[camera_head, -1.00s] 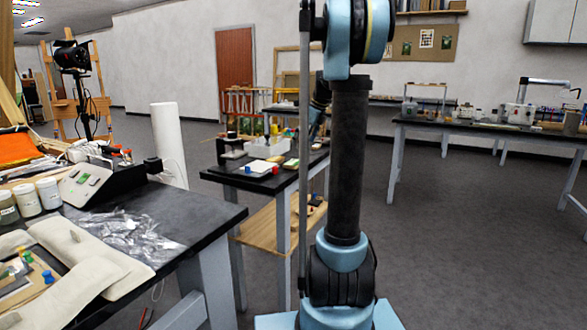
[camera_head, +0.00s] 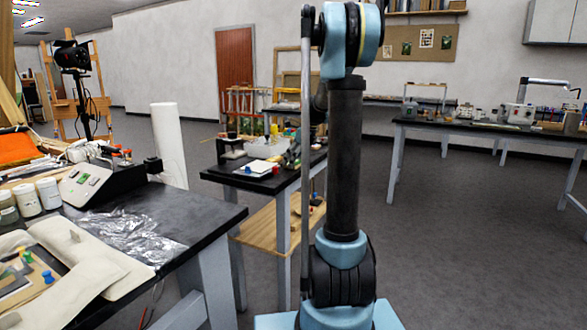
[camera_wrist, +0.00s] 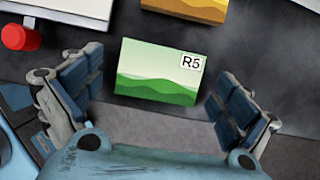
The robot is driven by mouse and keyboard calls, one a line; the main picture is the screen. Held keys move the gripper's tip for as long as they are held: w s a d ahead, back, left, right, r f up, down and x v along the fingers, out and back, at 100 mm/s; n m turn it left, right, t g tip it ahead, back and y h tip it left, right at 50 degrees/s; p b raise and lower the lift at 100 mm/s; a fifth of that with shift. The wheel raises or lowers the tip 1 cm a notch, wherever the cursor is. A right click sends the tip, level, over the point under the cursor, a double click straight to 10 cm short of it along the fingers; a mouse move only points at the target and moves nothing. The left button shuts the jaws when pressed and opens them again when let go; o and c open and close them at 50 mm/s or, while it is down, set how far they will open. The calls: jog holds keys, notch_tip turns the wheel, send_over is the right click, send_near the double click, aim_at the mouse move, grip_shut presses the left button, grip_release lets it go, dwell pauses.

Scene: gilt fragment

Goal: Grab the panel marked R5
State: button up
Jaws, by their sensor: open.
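The panel marked R5 (camera_wrist: 155,75) lies on a dark tabletop in the wrist view. It is a small rectangle with green hills and a white R5 label at its upper right corner. My gripper (camera_wrist: 150,105) is open, with one finger to the left and one to the right of the panel. The panel sits between and just beyond the fingers, and no contact shows. In the head view, my arm reaches toward the small middle table (camera_head: 222,176), and my gripper is hidden or too small to make out there.
In the wrist view, a red knob (camera_wrist: 20,37) by a white board (camera_wrist: 75,10) lies upper left, and an orange-yellow panel (camera_wrist: 190,8) lies beyond R5. The table's near edge runs below the panel. A cluttered bench (camera_head: 215,212) stands at left in the head view.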

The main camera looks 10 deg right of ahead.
jog(key=c, duration=1.1)
jog(key=shift+c, duration=0.2)
